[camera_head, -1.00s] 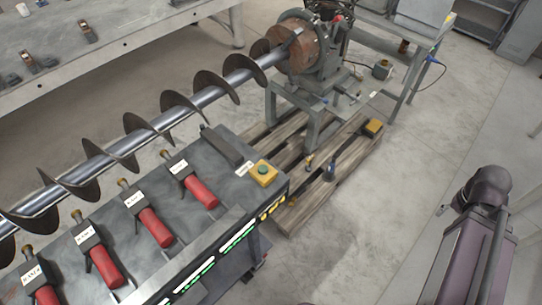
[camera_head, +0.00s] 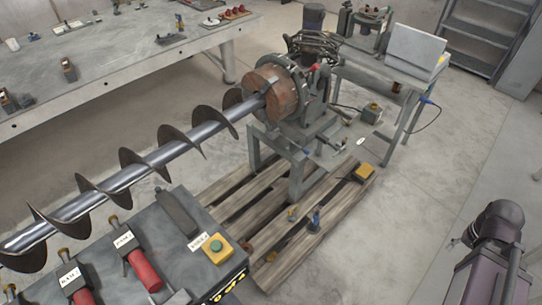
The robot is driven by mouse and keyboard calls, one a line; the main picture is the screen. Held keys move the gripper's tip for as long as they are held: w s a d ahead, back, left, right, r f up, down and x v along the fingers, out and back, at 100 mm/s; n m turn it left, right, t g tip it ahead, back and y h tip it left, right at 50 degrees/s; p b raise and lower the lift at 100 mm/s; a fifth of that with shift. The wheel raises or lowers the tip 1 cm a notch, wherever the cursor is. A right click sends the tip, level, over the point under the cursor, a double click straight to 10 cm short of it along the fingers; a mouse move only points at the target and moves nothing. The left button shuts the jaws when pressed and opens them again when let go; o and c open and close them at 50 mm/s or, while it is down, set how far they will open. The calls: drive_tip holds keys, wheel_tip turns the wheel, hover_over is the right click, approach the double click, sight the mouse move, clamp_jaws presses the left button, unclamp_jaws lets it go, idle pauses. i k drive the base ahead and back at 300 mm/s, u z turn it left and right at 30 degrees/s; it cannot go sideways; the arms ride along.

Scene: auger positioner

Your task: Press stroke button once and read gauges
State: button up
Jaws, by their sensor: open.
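A yellow box with a round green push button (camera_head: 215,250) sits at the right end of the dark bench (camera_head: 205,280), at the lower middle of the view. A small white label (camera_head: 199,241) lies just left of it; its lettering is too small to read surely. I cannot make out any gauge face or reading. A dark grey and purple part of my arm shows at the lower right, apart from the bench. My gripper is not in view.
Red-handled tools (camera_head: 146,272) with white tags lie on the bench. Floor at right is clear.

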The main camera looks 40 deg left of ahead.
sight(216, 246)
drive_tip(key=u, duration=0.1)
drive_tip(key=i, duration=0.75)
drive_tip(key=u, duration=2.1)
drive_tip(key=k, duration=0.35)
drive_tip(key=u, duration=0.7)
